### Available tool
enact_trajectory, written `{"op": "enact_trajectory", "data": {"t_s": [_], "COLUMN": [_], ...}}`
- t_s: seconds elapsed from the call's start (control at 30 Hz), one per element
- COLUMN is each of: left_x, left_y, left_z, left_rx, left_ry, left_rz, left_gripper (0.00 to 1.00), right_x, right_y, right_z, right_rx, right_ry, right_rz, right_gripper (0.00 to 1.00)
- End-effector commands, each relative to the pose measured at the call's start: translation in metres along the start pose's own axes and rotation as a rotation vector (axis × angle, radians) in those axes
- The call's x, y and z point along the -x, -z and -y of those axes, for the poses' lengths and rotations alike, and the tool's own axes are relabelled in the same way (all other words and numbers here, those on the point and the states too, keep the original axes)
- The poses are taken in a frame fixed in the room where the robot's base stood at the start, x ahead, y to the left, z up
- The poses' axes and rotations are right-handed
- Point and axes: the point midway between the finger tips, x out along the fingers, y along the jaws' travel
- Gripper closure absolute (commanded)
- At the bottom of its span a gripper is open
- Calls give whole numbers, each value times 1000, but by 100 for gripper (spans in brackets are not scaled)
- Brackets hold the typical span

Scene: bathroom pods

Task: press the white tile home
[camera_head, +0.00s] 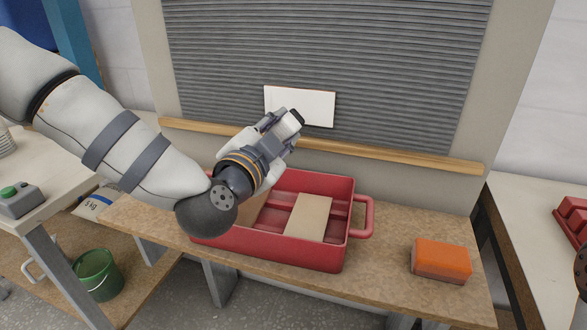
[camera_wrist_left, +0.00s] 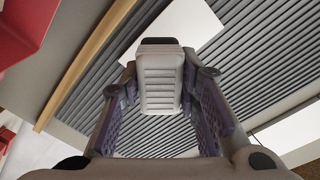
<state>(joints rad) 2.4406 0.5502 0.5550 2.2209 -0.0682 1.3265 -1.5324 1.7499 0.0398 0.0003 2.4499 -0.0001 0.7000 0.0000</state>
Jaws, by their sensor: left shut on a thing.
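The white tile (camera_head: 312,106) sits against the grey ridged wall panel (camera_head: 400,60), just above a wooden batten (camera_head: 400,155). It looks slightly tilted, and its lower left part is hidden by my gripper. My left gripper (camera_head: 284,122) is in front of the tile and shut on a pale, ribbed block with a dark end (camera_wrist_left: 160,85). In the left wrist view the block's dark end points toward the tile (camera_wrist_left: 188,18). I cannot tell whether they touch. My right gripper is not in view.
A red crate (camera_head: 344,240) holding beige tiles (camera_head: 308,217) stands on the bench (camera_head: 380,270) below. An orange sponge-like block (camera_head: 441,259) lies to its right. A green bucket (camera_head: 98,273) and a green-button box (camera_head: 15,200) are at left.

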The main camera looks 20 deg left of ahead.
Motion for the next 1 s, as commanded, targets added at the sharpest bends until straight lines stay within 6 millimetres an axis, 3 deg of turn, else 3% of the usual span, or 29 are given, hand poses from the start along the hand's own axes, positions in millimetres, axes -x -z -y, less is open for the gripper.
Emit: {"op": "enact_trajectory", "data": {"t_s": [0.5, 1.0], "left_x": [-53, -59], "left_y": [-5, 0], "left_z": [5, 10], "left_rx": [1, 0], "left_ry": [41, 44], "left_rz": [19, 12], "left_gripper": [100, 100], "right_x": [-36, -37], "right_y": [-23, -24], "right_z": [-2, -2], "right_rx": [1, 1], "right_ry": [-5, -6], "right_rz": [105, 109], "right_gripper": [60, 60]}}
